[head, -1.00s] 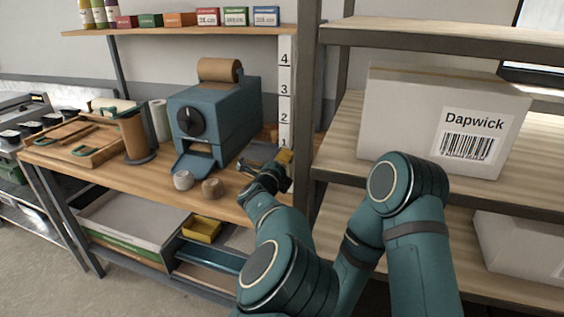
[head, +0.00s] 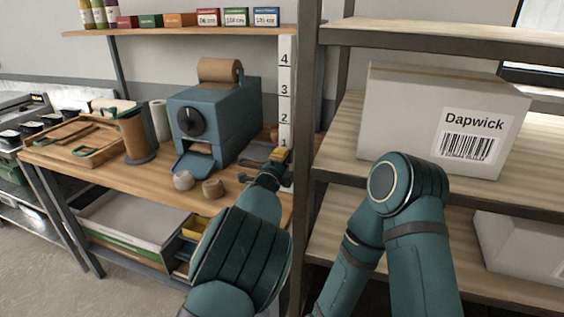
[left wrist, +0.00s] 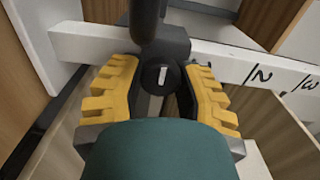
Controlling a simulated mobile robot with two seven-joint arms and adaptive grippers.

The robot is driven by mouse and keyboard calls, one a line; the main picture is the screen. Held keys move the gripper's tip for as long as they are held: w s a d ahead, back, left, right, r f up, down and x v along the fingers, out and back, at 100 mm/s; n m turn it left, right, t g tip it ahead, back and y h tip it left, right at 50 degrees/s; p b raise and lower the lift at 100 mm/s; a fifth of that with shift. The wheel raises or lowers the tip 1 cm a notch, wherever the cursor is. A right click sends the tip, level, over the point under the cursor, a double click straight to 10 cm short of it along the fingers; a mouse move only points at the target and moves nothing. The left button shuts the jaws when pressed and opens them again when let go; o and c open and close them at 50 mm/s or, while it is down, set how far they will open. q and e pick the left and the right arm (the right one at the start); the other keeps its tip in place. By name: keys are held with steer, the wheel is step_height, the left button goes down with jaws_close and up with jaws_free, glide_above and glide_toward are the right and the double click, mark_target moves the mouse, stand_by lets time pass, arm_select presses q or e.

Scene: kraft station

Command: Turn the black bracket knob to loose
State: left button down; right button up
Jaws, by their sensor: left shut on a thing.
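The black bracket knob (left wrist: 158,78) is round with a short white mark, which stands nearly upright in the left wrist view. It sits on a dark bracket (left wrist: 172,45) at the white numbered strip (left wrist: 225,62). My left gripper (left wrist: 162,90) has its yellow fingers on both sides of the knob and is shut on it. In the head view my left gripper (head: 279,157) is small, at the foot of the strip (head: 287,95), and the knob cannot be made out there. My right gripper is out of view; only my right arm shows.
A blue tape dispenser (head: 215,122) stands left of the strip on the wooden bench (head: 120,178), with two small rolls in front. A dark shelf post (head: 306,120) is close on the right. A Dapwick carton (head: 400,115) sits on the shelf.

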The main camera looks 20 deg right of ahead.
arm_select(q)
steer(key=shift+r+n, duration=0.15)
steer(key=shift+n, duration=1.25)
steer(key=c, duration=0.6)
jaws_free()
steer(key=shift+s, duration=0.1)
steer(key=v, duration=1.1)
steer(key=shift+s+a, duration=0.25)
steer(key=shift+s, duration=0.05)
